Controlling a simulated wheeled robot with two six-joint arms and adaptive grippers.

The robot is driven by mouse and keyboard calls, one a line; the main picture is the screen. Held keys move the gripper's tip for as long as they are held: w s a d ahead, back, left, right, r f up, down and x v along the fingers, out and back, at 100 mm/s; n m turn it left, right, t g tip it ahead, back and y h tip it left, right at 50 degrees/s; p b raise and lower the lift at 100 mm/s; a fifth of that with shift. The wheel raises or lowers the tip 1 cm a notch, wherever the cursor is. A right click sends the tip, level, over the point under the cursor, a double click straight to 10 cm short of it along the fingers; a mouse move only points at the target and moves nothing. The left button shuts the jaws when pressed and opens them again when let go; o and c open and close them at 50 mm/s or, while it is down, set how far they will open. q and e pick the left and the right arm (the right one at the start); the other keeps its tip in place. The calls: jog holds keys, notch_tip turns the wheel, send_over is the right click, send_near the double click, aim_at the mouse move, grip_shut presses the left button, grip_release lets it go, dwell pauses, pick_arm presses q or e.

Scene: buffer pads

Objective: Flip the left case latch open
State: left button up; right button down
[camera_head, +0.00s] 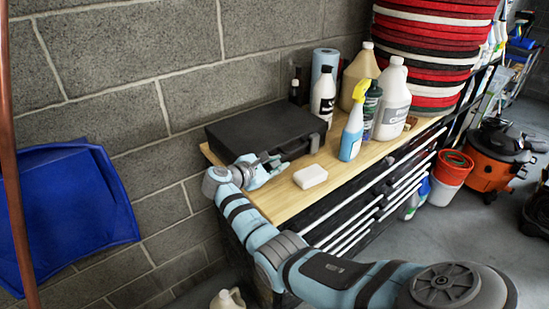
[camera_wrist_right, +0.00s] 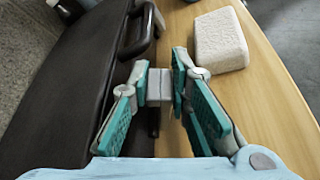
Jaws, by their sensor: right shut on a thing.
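The black case (camera_head: 262,128) lies closed on the wooden bench top, against the block wall. In the right wrist view the case (camera_wrist_right: 70,85) fills the left side, with its dark handle (camera_wrist_right: 140,30) along its front edge. My right gripper (camera_head: 268,168) is at the case's front left edge. In the wrist view the right gripper (camera_wrist_right: 160,85) is shut on a small grey latch (camera_wrist_right: 159,86), with a teal-padded finger on each side. The latch's hinge and exact angle are hidden. My left gripper is not in view.
A white block (camera_head: 310,176) sits on the bench top (camera_head: 290,203) close to the right gripper. Several bottles, including a blue spray bottle (camera_head: 352,133) and a white jug (camera_head: 393,100), stand right of the case. The bench's front strip is mostly clear.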

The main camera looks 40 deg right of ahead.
jog(key=shift+s+f+m+t+p, duration=0.1)
jog(key=shift+s+m+t+p, duration=0.3)
jog(key=shift+m+p, duration=0.15)
jog(key=shift+s+f+m+t, duration=0.3)
jog(key=shift+s+f+m, duration=0.1)
jog(key=shift+m, duration=0.15)
jog(key=shift+s+f+m+t+h+b, duration=0.4)
jog(key=shift+f+m+t+b, duration=0.15)
jog(key=shift+m, duration=0.25)
pick_arm(q)
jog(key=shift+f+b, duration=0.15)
jog(key=shift+b, duration=0.3)
pick_arm(e)
jog(key=shift+s+f+m, duration=0.15)
jog(key=shift+f+m, duration=0.1)
jog(key=shift+m, duration=0.25)
jog(key=c, duration=1.8)
grip_release()
jog(key=shift+o, duration=0.2)
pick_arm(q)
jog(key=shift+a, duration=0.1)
pick_arm(e)
jog(key=shift+a, duration=0.1)
